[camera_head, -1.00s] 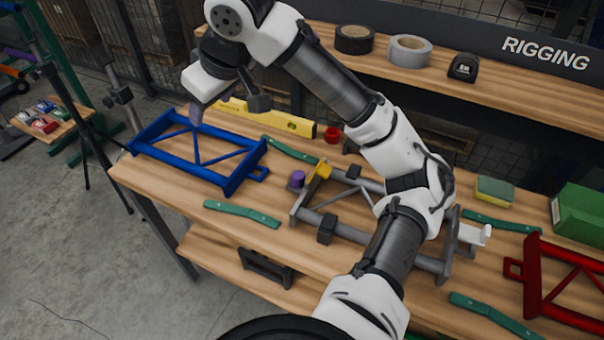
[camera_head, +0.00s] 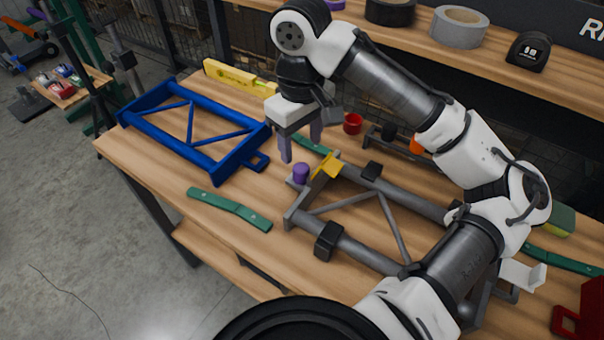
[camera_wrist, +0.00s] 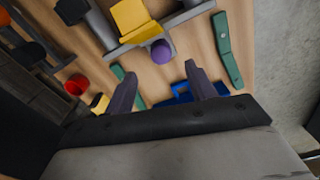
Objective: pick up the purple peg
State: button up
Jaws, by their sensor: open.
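The purple peg (camera_head: 301,173) is a short cylinder at the left end of the grey frame (camera_head: 291,216), beside a yellow piece (camera_head: 327,167). In the wrist view the purple peg (camera_wrist: 161,52) shows its round top, beyond and between my fingertips. My gripper (camera_head: 301,148) points down with its two purple-grey fingers apart and empty. It hangs above the bench, close to the peg in the picture and not touching it. It also shows in the wrist view (camera_wrist: 160,72). Whether the peg sits in a hole cannot be told.
A blue frame (camera_head: 190,166) lies to the left and a green strap (camera_head: 229,209) in front. A red cup (camera_head: 352,123) and a yellow level (camera_head: 240,76) stand behind. A shelf with tape rolls (camera_head: 459,27) runs along the back. My arm covers part of the grey frame.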

notch_tip(320, 180, down, 8)
jog(key=shift+s+r, duration=0.1)
jog(key=shift+r, duration=0.15)
jog(key=shift+c, duration=0.3)
jog(key=c, duration=1)
jog(key=shift+c, duration=0.2)
jog(key=shift+r, duration=0.15)
notch_tip(320, 180, up, 19)
jog(key=p, duration=0.1)
notch_tip(320, 180, up, 6)
jog(key=p, duration=0.6)
send_over(301, 167)
